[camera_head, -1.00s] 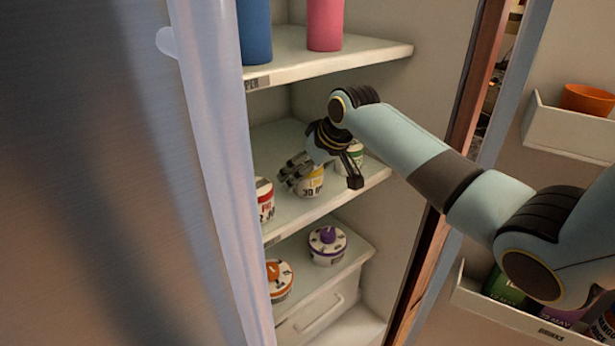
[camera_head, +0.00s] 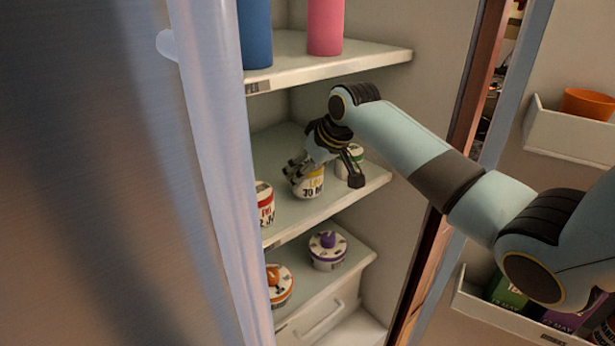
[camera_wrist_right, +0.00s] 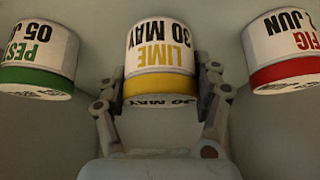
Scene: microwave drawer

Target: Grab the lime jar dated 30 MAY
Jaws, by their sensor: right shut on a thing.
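The lime jar (camera_head: 311,187) is white with a yellow band and stands on the middle fridge shelf. In the right wrist view, the lime jar (camera_wrist_right: 160,50) reads "LIME 30 MAY" and appears upside down. My right gripper (camera_head: 324,178) reaches down at the jar. In the wrist view the right gripper (camera_wrist_right: 160,82) has one finger on each side of the jar's yellow band, shut on it. The jar's lower part looks to be at shelf level; I cannot tell if it is lifted. My left gripper is not in view.
A green-banded pesto jar (camera_wrist_right: 38,50) and a red-banded fig jar (camera_wrist_right: 282,45) flank the lime jar. The middle shelf (camera_head: 335,200) has a shelf above with blue and pink containers (camera_head: 325,28). The fridge door (camera_head: 90,180) stands left.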

